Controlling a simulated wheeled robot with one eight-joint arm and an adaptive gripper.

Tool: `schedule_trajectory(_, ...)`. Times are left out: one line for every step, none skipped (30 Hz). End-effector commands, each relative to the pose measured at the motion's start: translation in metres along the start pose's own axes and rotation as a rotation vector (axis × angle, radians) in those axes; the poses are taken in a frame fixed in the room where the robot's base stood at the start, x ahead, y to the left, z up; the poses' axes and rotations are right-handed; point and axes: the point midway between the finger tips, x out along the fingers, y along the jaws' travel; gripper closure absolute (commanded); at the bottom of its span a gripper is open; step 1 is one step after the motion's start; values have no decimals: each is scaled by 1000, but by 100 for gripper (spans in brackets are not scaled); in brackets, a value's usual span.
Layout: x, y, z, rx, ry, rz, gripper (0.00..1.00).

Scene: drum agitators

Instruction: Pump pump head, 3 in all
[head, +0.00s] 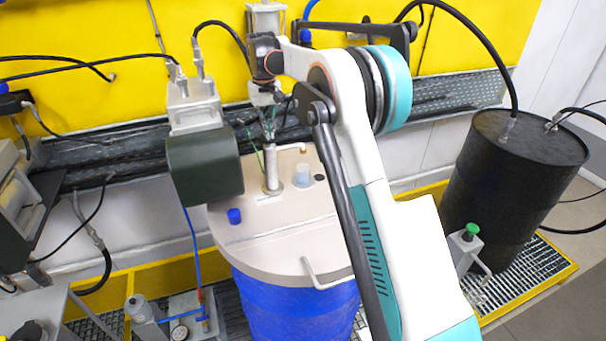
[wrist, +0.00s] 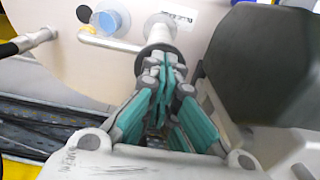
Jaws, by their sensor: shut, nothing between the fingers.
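The pump stands upright on the beige lid (head: 250,230) of the blue drum (head: 295,305). Its pale stem (head: 271,168) shows below my gripper (head: 268,128) in the head view, with a thin bent spout (head: 291,148) to the right. In the wrist view the spout (wrist: 110,42) points left from the pump's top, near the fingertips. My gripper (wrist: 163,85) has teal-padded fingers, which are together and hold nothing. It points down directly over the pump head. The fingers hide most of the head, so I cannot tell whether they touch it.
A dark green motor housing (head: 205,165) stands close left of the pump. A blue cap (head: 234,216), a translucent cap (head: 303,175) and a bent lid handle (head: 320,275) are on the lid. A black drum (head: 515,180) stands at right; a yellow wall panel (head: 120,50) is behind.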

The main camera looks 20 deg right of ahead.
Motion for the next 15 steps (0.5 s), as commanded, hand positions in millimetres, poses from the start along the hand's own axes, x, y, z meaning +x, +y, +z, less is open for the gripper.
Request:
schedule_trajectory(-5,0,0,0,0,0,100)
schedule_trajectory(-6,0,0,0,0,0,100)
schedule_trajectory(-9,0,0,0,0,0,100)
schedule_trajectory(-11,0,0,0,0,0,100)
schedule_trajectory(-13,0,0,0,0,0,100)
schedule_trajectory(-16,0,0,0,0,0,100)
schedule_trajectory(-18,0,0,0,0,0,100)
schedule_trajectory(-20,0,0,0,0,0,100)
schedule_trajectory(-22,0,0,0,0,0,100)
schedule_trajectory(-24,0,0,0,0,0,100)
schedule_trajectory(-26,0,0,0,0,0,100)
schedule_trajectory(-29,0,0,0,0,0,100)
schedule_trajectory(-30,0,0,0,0,0,100)
schedule_trajectory(-32,0,0,0,0,0,100)
schedule_trajectory(-33,0,0,0,0,0,100)
